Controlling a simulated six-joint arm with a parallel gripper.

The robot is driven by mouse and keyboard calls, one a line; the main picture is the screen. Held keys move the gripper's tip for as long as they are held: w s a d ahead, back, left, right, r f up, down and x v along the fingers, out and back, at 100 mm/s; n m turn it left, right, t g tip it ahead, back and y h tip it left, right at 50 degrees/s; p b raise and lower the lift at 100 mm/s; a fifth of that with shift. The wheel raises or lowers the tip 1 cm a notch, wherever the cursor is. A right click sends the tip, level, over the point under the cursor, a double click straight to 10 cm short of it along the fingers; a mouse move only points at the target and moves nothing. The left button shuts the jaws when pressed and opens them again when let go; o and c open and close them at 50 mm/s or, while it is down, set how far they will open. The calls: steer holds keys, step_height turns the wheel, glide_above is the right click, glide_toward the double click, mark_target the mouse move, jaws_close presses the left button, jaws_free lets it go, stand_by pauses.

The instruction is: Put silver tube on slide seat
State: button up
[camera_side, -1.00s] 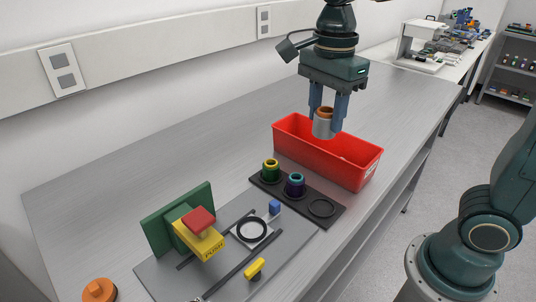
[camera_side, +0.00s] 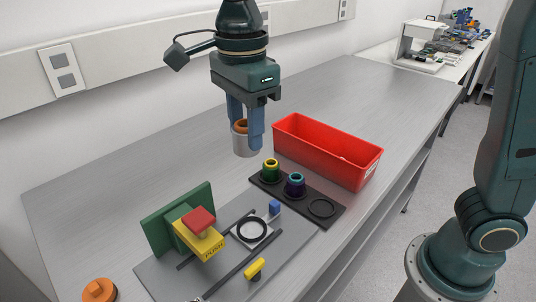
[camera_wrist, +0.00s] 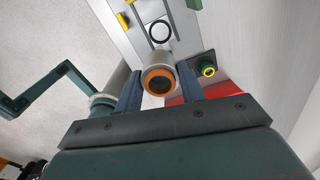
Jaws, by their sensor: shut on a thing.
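The silver tube (camera_side: 243,143), with an orange-brown ring at its top, is upright between the fingers of my gripper (camera_side: 246,135). My gripper is shut on it and holds it in the air above the bench, behind the slide plate. In the wrist view the tube (camera_wrist: 160,77) shows its orange rim between the two blue fingers. The slide seat (camera_side: 252,231) is a pale square with a black ring, on the grey fixture plate between two dark rails. It is empty. It also shows in the wrist view (camera_wrist: 159,31), beyond the tube.
A black rack (camera_side: 330,220) holds a yellow-green tube (camera_side: 271,168) and a purple-teal tube (camera_side: 295,184); its third ring is empty. A red bin (camera_side: 325,150) stands behind. A green block with a yellow PUSH part (camera_side: 203,243), a blue block (camera_side: 275,207) and a yellow handle (camera_side: 256,268) surround the seat.

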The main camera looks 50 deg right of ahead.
step_height(320, 180, down, 16)
steer(key=shift+r, duration=0.15)
stand_by(0.4)
steer(key=shift+f, duration=2.1)
steer(key=shift+f, duration=0.1)
steer(key=o, duration=1)
step_height(320, 180, up, 12)
steer(key=shift+r, duration=0.1)
